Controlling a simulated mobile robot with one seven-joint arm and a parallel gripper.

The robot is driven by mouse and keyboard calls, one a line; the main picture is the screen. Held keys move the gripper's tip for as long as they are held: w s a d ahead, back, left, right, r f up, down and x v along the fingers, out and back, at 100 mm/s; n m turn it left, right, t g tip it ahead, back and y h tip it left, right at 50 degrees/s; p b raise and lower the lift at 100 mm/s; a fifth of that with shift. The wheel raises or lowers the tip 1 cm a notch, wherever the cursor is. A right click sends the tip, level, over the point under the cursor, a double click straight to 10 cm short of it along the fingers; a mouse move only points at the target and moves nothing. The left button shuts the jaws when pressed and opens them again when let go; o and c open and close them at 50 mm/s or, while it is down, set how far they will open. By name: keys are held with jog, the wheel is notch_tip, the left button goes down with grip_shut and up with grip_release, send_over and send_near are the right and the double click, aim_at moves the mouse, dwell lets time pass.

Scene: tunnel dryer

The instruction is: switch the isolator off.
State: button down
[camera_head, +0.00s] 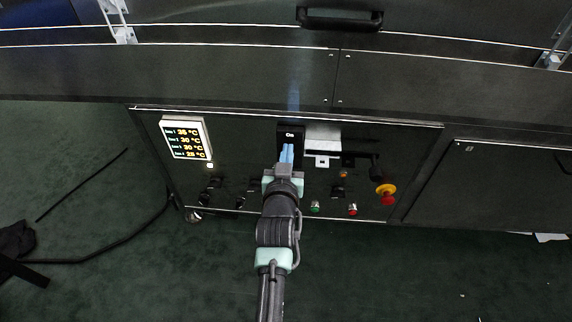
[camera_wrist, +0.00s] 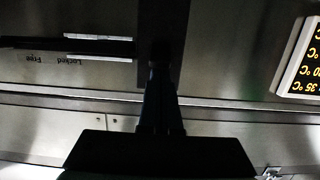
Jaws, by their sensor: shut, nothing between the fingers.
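The isolator is most likely the black plate marked "On" (camera_head: 290,134) in the upper middle of the control panel. In the wrist view a dark plate (camera_wrist: 163,20) shows beyond my fingertips. My gripper (camera_head: 287,150) is shut and empty, its blue fingers just below the "On" mark in the head view. In the wrist view my gripper (camera_wrist: 160,60) is dark and in silhouette over the plate. Any isolator handle is hidden behind the fingers or lost in shadow. I cannot tell whether the fingers touch it.
A pale plate (camera_head: 322,139) sits just right of the isolator. "Locked" and "Free" labels (camera_wrist: 82,62) show in the wrist view. The panel also has a temperature display (camera_head: 186,139), dark knobs, a green button (camera_head: 315,208), a red button (camera_head: 352,209) and an emergency stop (camera_head: 386,190).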

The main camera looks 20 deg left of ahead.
jog(key=shift+w, duration=0.2)
jog(key=shift+f+b, duration=0.2)
jog(key=shift+b, duration=0.1)
jog(key=shift+s+t+b, duration=0.15)
jog(key=shift+t+b, duration=0.15)
jog(key=shift+b, duration=0.4)
jog(key=shift+s+f+t+b, duration=0.1)
jog(key=shift+f+t+b, duration=0.25)
jog(key=shift+b, duration=0.75)
